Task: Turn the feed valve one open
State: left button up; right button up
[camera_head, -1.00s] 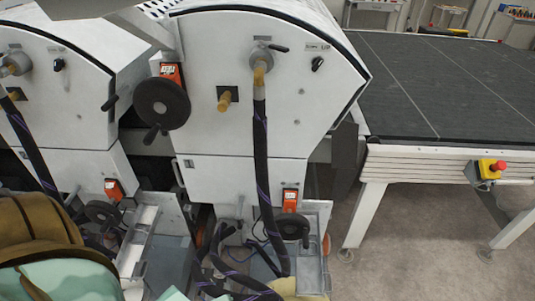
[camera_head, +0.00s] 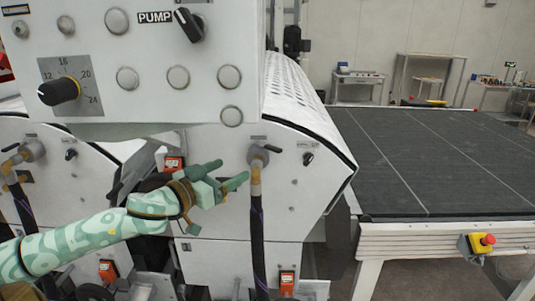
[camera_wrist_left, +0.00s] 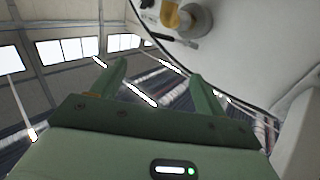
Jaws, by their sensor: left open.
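A similar valve (camera_head: 33,151) is on the left machine. I cannot tell from the small labels which is number one. My left gripper (camera_head: 232,171) is open and empty, its fingers pointing right, just left of the right machine's valve in the picture. In the left wrist view a valve (camera_wrist_left: 196,22) with a yellowish elbow shows at the top, beyond the open fingers (camera_wrist_left: 157,72). My right gripper is out of view.
A white control panel (camera_head: 150,88) with a PUMP switch (camera_head: 188,24) and a dial hangs in the upper left, near my left arm. A dark conveyor table (camera_head: 430,155) with a red emergency button (camera_head: 487,239) stands right.

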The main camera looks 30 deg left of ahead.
pick_arm(q)
send_near(271, 148)
jog(key=w+p, duration=0.1)
jog(key=w, duration=0.4)
jog(key=w+d+p, duration=0.1)
jog(key=w, duration=0.1)
jog(key=shift+w+p, duration=0.25)
jog(key=shift+p, duration=0.05)
jog(key=shift+w+f, duration=0.15)
jog(key=shift+w, duration=0.35)
jog(key=c, duration=1.4)
